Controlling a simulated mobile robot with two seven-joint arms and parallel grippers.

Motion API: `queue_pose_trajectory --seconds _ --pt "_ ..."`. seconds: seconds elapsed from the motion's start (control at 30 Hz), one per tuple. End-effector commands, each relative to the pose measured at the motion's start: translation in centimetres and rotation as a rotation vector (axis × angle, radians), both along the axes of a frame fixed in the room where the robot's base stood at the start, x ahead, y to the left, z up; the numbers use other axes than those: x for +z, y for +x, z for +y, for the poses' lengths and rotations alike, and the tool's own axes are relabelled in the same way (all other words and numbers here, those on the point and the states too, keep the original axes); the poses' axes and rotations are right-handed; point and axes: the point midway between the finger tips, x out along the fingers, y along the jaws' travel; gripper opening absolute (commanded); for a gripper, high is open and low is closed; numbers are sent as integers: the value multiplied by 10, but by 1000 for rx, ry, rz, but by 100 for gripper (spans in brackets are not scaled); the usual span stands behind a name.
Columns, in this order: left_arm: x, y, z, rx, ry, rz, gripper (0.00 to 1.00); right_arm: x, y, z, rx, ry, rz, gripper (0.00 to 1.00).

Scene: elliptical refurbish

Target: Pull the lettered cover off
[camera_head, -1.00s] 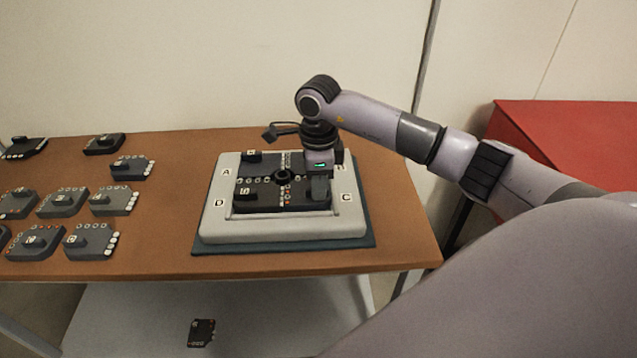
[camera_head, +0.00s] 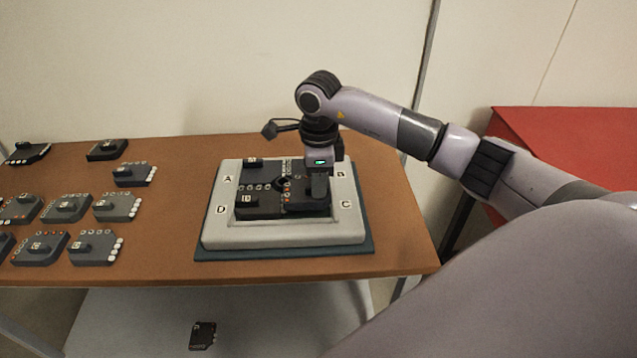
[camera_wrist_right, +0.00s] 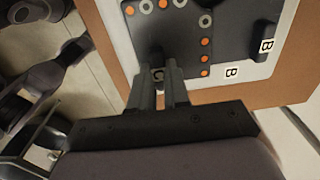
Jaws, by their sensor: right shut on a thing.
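The light grey rectangular frame (camera_head: 215,232) lettered A, B, C and D lies on the table, around dark panels. The front left panel (camera_head: 258,205) has a raised tab labelled D and a row of light rings. My right gripper (camera_head: 317,196) points down over the front right panel, near the frame's letter C. In the right wrist view its fingers (camera_wrist_right: 164,78) are shut on a dark tab (camera_wrist_right: 157,72) with a partly covered letter tag. This panel (camera_wrist_right: 185,40) carries orange dots and grey rings. A neighbouring tab (camera_wrist_right: 266,38) reads B. My left gripper is not in view.
Several loose dark lettered blocks (camera_head: 68,207) lie on the left of the brown table (camera_head: 170,235). A dark mat (camera_head: 290,251) lies under the frame. A small dark block (camera_head: 202,335) is on the lower shelf. A red surface (camera_head: 580,150) stands at right.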

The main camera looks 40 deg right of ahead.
Motion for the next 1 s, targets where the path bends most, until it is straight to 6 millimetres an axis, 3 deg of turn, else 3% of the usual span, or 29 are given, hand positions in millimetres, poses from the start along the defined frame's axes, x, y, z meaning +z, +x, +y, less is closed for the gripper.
queue_pose_trajectory --seconds 0.37,1.0 --pt "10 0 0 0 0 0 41 32 0 0 1 -1 -1 0" --pt "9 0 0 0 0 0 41 82 0 0 1 -1 -1 0"
